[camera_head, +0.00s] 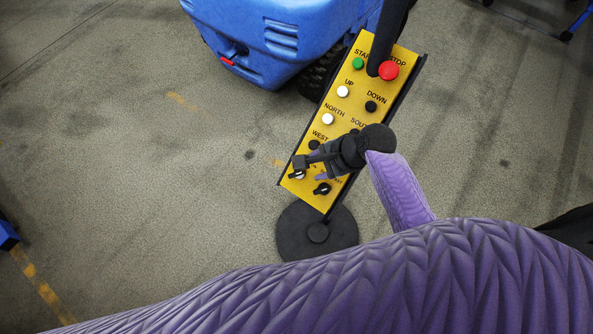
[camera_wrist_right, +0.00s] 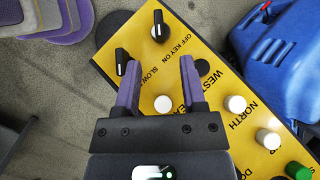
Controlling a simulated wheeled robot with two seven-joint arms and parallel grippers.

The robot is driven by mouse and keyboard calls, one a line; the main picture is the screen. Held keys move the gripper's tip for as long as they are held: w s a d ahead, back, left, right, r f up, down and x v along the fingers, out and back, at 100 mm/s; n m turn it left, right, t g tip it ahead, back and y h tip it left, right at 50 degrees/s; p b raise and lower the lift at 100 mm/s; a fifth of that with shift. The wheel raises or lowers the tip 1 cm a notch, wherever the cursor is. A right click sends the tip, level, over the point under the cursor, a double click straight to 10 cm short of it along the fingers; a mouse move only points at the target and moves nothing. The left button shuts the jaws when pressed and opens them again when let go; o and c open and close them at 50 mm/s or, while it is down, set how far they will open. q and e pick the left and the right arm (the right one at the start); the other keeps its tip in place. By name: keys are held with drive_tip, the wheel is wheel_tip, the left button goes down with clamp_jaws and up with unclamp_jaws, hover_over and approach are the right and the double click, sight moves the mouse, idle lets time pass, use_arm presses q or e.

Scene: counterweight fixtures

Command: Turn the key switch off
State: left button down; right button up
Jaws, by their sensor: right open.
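The key switch (camera_head: 297,174) is a black knob at the lower left of a yellow control panel (camera_head: 311,93). In the right wrist view the key switch (camera_wrist_right: 160,25) sits by the label OFF KEY ON. Its exact setting is hard to read. My right gripper (camera_head: 309,169) is over the panel's lower end. In the wrist view this gripper (camera_wrist_right: 160,60) is open and empty, fingers either side of the label area. The key switch is beyond the fingertips, apparently apart from them. My left gripper is out of view.
A second black knob (camera_wrist_right: 122,60), labelled SLOW, is beside the left finger. The panel also bears a red STOP button (camera_head: 389,70), a green button (camera_head: 358,63) and white buttons. A blue machine (camera_head: 262,35) stands behind.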

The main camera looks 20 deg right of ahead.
sight(297, 174)
drive_tip(key=b+x, duration=0.3)
drive_tip(key=x, duration=0.6)
drive_tip(key=shift+a+f, duration=0.1)
drive_tip(key=shift+f, duration=0.2)
drive_tip(key=shift+w, duration=0.1)
drive_tip(key=shift+c, duration=0.3)
clamp_jaws()
